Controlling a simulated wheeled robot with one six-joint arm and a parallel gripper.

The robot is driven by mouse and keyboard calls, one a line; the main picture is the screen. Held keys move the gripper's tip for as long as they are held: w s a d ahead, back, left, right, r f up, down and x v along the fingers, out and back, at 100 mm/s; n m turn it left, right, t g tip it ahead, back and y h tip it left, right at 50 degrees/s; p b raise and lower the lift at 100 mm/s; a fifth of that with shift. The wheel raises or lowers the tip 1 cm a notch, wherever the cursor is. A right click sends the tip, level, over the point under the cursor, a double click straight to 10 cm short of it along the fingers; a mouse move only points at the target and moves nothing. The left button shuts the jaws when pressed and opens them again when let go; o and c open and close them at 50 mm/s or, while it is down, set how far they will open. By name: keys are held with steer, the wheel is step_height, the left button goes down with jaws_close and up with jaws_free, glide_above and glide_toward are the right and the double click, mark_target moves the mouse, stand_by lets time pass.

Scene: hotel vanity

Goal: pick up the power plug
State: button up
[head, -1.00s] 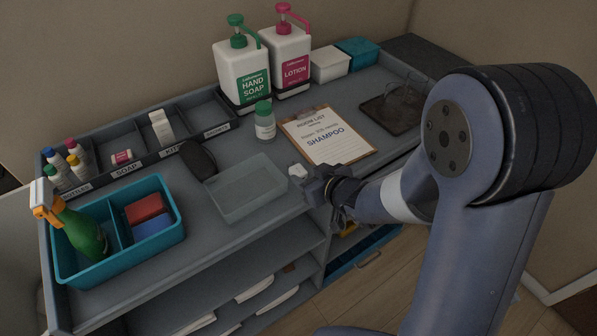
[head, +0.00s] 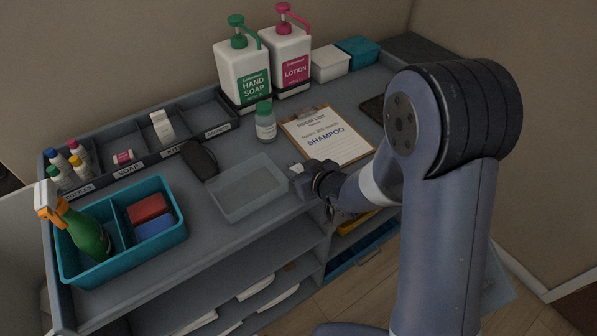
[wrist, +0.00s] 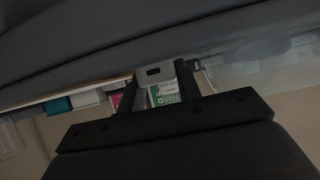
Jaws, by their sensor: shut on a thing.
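The power plug (head: 296,168) is a small white block at the tip of my gripper (head: 304,176), near the counter's front edge, just right of the clear tray. In the wrist view the pale plug (wrist: 153,71) sits between the two dark fingers of my gripper (wrist: 158,88), which is shut on it. A small dark slot shows on the plug's face. I cannot tell whether the plug still touches the counter. My wrist hides part of the area behind it.
The clear tray (head: 246,190) lies left of my gripper. A clipboard (head: 326,137) lies behind it, and a green-capped bottle (head: 265,124) stands behind the tray. Two pump bottles (head: 241,77) stand at the back. A teal caddy (head: 121,256) is at left. Open shelves are below.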

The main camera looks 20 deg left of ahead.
steer(key=shift+c, duration=1)
